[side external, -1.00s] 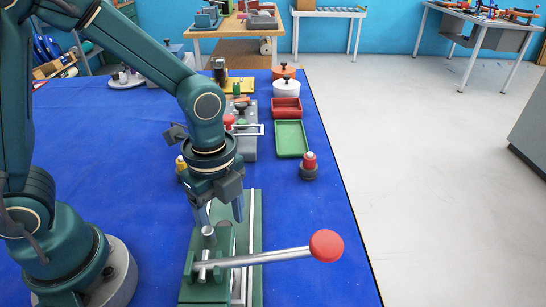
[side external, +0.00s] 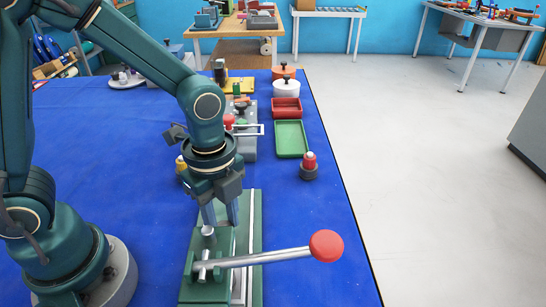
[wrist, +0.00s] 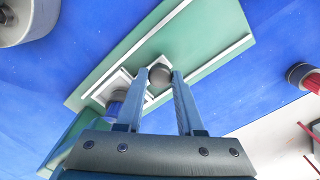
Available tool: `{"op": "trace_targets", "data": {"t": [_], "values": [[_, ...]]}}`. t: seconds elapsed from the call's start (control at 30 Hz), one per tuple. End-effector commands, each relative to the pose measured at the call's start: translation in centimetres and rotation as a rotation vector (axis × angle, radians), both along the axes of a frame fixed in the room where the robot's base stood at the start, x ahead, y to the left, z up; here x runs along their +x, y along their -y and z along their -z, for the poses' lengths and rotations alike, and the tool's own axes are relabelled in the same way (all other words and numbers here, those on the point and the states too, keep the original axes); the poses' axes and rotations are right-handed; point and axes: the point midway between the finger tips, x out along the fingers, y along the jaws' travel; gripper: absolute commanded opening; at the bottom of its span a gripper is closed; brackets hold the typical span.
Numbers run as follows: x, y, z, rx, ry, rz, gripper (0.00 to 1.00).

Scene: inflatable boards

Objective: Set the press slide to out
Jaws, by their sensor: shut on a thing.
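The press (side external: 254,225) is a green base with pale rails, lying near the front of the blue table. Its silver lever (side external: 265,257) points right and ends in a red ball (side external: 326,246). My gripper (side external: 220,224) points down over the press, behind the lever. Its fingers are shut on a small round dark knob (wrist: 160,72), which seems to be the press slide's knob. In the wrist view the knob sits between the fingertips, beside a pale rail. The side view hides most of the grip. A silver post (side external: 208,231) stands just in front of the fingers.
Behind the press are a red-topped button (side external: 309,167), a green tray (side external: 291,139), a red bin (side external: 286,108) and a grey fixture (side external: 244,143) with a handle. The blue table (side external: 120,180) is clear left of the press. Its right edge lies beyond the red ball.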

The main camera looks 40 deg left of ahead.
Motion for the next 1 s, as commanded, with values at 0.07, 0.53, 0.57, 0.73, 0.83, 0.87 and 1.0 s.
{"op": "trace_targets", "data": {"t": [0.07, 0.53, 0.57, 0.73, 0.83, 0.87, 1.0], "values": [[0.0, 0.0, 0.0, 0.000, 0.000, 0.000, 0.00], [0.0, 0.0, -0.1, 0.000, 0.001, 0.000, 0.00], [0.0, 0.0, -0.1, 0.000, 0.001, 0.000, 0.00], [0.0, 0.0, -0.1, 0.000, 0.001, 0.000, 0.00], [0.0, 0.0, -0.1, 0.000, 0.001, 0.000, 0.00], [0.1, 0.0, -0.1, 0.000, 0.001, -0.001, 0.00], [1.2, -1.0, -0.1, 0.000, 0.002, -0.007, 0.00]]}}
